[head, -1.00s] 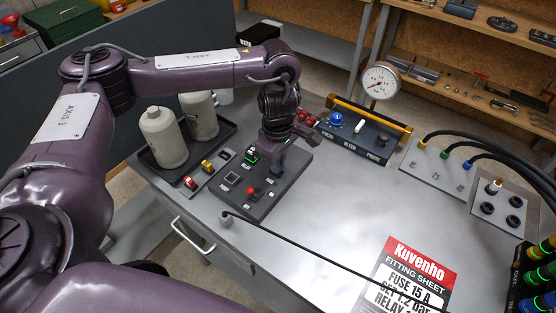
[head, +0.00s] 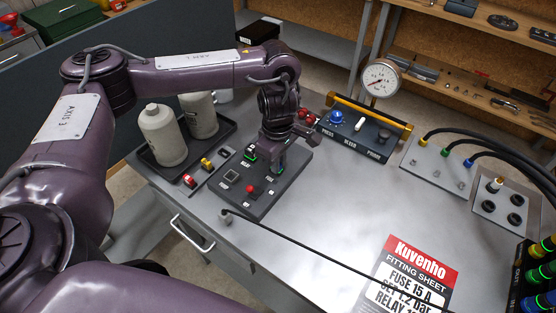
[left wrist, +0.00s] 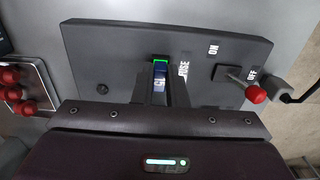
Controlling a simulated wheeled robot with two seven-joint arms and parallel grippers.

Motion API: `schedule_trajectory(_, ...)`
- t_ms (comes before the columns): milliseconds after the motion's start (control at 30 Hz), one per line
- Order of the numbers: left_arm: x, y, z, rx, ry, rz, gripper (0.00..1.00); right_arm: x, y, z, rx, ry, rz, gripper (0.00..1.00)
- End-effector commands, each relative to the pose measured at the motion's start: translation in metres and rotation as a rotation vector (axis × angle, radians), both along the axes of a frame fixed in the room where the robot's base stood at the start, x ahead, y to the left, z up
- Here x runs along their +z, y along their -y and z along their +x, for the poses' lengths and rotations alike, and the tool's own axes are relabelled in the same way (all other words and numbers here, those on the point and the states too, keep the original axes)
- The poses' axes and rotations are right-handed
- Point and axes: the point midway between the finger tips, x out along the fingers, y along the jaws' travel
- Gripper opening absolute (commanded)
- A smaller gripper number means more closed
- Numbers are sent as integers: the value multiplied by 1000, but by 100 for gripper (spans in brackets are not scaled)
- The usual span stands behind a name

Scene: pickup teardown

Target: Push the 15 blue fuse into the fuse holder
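My left gripper (left wrist: 160,88) points down at the dark control panel (left wrist: 100,50), over the spot beside the FUSE label (left wrist: 183,69). Its fingers are closed on a small blue piece, the blue fuse (left wrist: 159,84), of which only a sliver shows between them. A green-lit edge of the fuse holder (left wrist: 160,58) shows just past the fingertips; how deep the fuse sits is hidden. In the head view the left gripper (head: 280,164) is low over the panel (head: 250,207). My right gripper is not in view.
A red-tipped ON/OFF lever (left wrist: 255,94) stands right of the gripper in the wrist view. Red (head: 189,180) and yellow (head: 206,163) fuses sit left of the panel. A pump box (head: 360,140) stands behind. A black cable crosses the bench; the bench centre (head: 350,190) is clear.

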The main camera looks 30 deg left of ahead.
Motion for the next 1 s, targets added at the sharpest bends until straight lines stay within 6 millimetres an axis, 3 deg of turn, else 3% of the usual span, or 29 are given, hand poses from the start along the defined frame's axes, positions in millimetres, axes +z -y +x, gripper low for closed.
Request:
schedule_trajectory(33, 0, 0, 0, 0, -1, 0, 19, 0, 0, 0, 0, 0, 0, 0)
schedule_trajectory(167, 0, 0, 0, 0, -1, 0, 36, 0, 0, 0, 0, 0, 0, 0)
schedule_trajectory(467, 2, 0, 0, 0, 0, 0, 36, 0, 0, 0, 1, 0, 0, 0)
schedule_trajectory(1000, 70, 0, 1, -1, 2, 2, 36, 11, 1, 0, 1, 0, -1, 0)
